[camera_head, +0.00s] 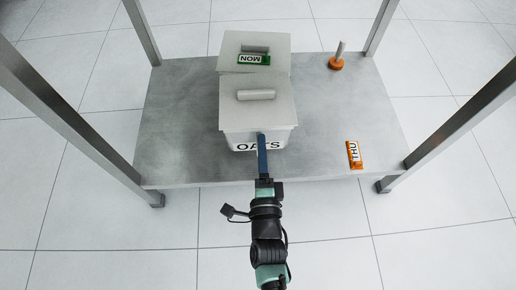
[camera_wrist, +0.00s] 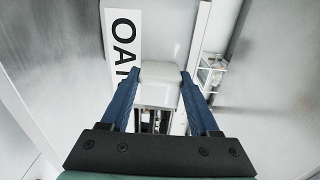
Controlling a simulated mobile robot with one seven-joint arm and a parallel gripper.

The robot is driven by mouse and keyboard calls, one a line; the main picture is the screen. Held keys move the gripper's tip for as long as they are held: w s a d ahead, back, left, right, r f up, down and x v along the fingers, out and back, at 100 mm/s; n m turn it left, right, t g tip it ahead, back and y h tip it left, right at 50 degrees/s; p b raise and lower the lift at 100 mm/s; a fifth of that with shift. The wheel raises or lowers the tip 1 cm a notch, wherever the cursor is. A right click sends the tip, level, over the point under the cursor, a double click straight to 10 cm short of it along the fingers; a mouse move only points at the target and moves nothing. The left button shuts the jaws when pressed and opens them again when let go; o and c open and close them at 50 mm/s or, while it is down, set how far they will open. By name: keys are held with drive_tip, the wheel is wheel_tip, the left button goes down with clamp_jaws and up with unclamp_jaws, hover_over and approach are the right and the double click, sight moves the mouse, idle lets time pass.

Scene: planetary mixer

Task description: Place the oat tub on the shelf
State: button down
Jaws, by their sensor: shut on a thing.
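The oat tub (camera_head: 258,112) is a pale grey box with a lid handle on top and "OATS" on its front. It is over the front middle of the metal shelf (camera_head: 185,120); I cannot tell whether its base touches the shelf. My gripper (camera_head: 262,140) reaches the tub's front from the near side. In the wrist view, my gripper (camera_wrist: 160,74) has its blue fingers shut on a pale block-shaped handle (camera_wrist: 160,92) at the tub's front. Part of the tub's label (camera_wrist: 124,45) shows beside it. The fingers cover part of the front.
A second lidded grey tub (camera_head: 265,49) with a green "MON" tag (camera_head: 253,59) stands right behind. An orange-based peg (camera_head: 336,63) is at the back right, and an orange "THU" tag (camera_head: 353,155) at the front right. Posts rise at the shelf's corners. The shelf's left side is clear.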

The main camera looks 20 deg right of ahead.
wheel_tip(320, 180, down, 10)
drive_tip(key=b, duration=0.7)
drive_tip(key=shift+w+d+r, duration=0.15)
drive_tip(key=shift+r, duration=0.05)
drive_tip(key=shift+f, duration=0.15)
drive_tip(key=c, duration=0.5)
unclamp_jaws()
drive_tip(key=shift+f, duration=0.35)
drive_tip(key=o, duration=0.4)
drive_tip(key=shift+r, duration=0.1)
